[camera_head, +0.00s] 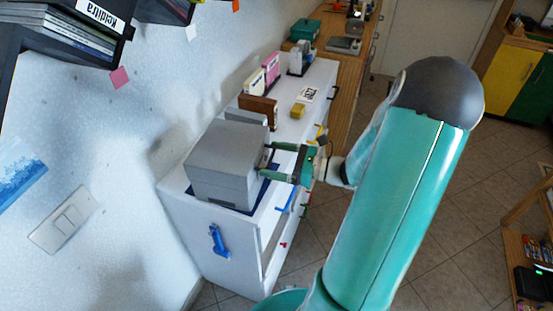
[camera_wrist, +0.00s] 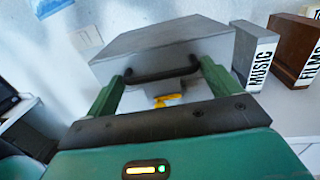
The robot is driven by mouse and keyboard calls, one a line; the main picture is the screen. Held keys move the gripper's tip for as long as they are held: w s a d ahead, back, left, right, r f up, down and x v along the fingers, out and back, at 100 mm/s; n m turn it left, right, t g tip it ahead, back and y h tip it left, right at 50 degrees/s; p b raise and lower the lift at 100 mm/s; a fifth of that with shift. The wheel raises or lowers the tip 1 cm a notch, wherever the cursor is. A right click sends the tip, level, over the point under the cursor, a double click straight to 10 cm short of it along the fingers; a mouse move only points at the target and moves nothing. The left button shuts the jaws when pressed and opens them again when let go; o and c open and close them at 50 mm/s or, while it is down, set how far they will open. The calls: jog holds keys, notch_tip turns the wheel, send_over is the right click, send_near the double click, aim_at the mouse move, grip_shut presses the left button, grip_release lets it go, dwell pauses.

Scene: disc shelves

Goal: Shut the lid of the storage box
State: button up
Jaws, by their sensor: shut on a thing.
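The grey storage box (camera_head: 225,160) stands on the white cabinet's top near the wall, at its near end. Its grey front and top also show in the wrist view (camera_wrist: 160,45). A dark handle (camera_wrist: 160,73) is on its front. My gripper (camera_head: 268,160) reaches it from the right. In the wrist view, my green fingers (camera_wrist: 160,78) stand at both ends of the handle, shut on it. A grey part with a yellow piece (camera_wrist: 168,98) shows below the handle. I cannot tell whether the lid is fully down, and the inside is hidden.
Brown and grey label blocks (camera_head: 258,108) stand beyond the box on the white cabinet (camera_head: 185,220). A yellow block (camera_head: 298,111) and a white card (camera_head: 308,94) lie farther along. A wall shelf (camera_head: 60,35) hangs at upper left.

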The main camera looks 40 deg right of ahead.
jog(key=shift+r, duration=0.15)
jog(key=shift+w+r+g, duration=0.15)
jog(key=shift+r+g, duration=0.15)
jog(key=shift+r, duration=0.45)
jog(key=w+a+r+g+h, duration=0.1)
jog(key=r, duration=0.2)
jog(key=w+a+r+g+h, duration=0.1)
jog(key=r+g, duration=0.1)
jog(key=r, duration=0.1)
jog(key=w+a+r+g+h, duration=0.1)
jog(key=w+r, duration=0.1)
jog(key=r, duration=0.2)
jog(key=shift+a+g+h, duration=0.15)
jog(key=shift+g+h, duration=0.15)
jog(key=shift+h, duration=0.1)
jog(key=w+a+r+g+h, duration=0.3)
jog(key=w+a+r, duration=0.3)
jog(key=w, duration=0.3)
jog(key=shift+a+r+g, duration=0.3)
jog(key=shift+r+g, duration=0.15)
jog(key=shift+g, duration=0.15)
